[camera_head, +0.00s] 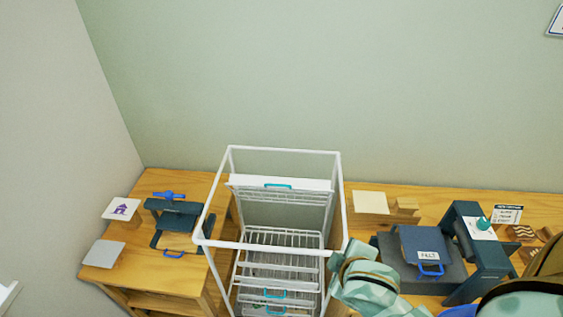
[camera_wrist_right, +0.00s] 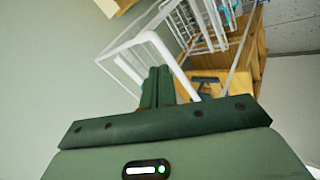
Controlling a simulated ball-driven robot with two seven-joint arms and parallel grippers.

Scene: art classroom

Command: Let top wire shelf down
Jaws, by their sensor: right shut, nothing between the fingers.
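The white wire rack (camera_head: 342,200) stands in the middle of the head view. Its top wire shelf (camera_head: 308,184) is swung up at the back, with its white front edge and teal handle (camera_head: 278,186) high. Lower wire shelves (camera_head: 285,238) lie flat, with teal handles near the front. My right gripper (camera_wrist_right: 160,72) is shut and empty in the wrist view, with the white rack frame (camera_wrist_right: 120,50) just beyond its fingertips; I cannot tell whether they touch. In the head view my right arm is at the rack's front right. My left gripper is out of view.
A wooden table (camera_head: 160,185) on the left holds a dark press (camera_head: 178,222) and small cards. The right-hand bench holds a dark press labelled FELT (camera_head: 420,245), another dark device (camera_head: 490,258) and wooden blocks (camera_head: 405,207). A green wall (camera_head: 300,80) stands behind.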

